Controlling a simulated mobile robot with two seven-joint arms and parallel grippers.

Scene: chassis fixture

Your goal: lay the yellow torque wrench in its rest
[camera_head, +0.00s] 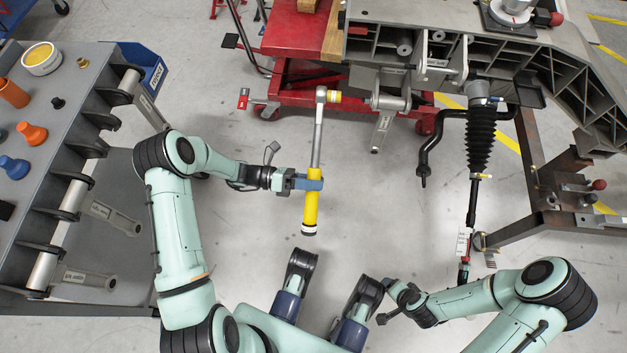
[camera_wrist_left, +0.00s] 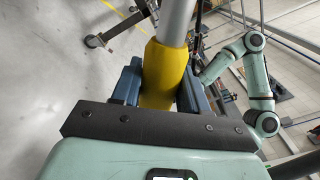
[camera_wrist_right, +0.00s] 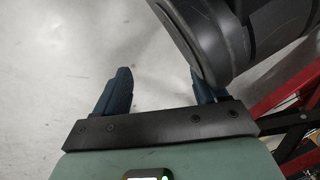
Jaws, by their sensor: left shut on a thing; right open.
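The yellow torque wrench (camera_head: 311,204) has a yellow grip, a grey shaft and a ratchet head pointing away from me. My left gripper (camera_head: 308,183) is shut around the upper part of the grip and holds it over open floor. In the left wrist view the yellow grip (camera_wrist_left: 164,72) sits between both fingers of the left gripper (camera_wrist_left: 160,85). My right gripper (camera_wrist_right: 160,82) is open with no object held; a dark rounded part overlaps its right finger in the right wrist view. I cannot tell for certain which fixture is the wrench's rest.
A red cart (camera_head: 295,35) and the grey chassis (camera_head: 440,70) are at the back. A black strut (camera_head: 480,140) hangs at right.

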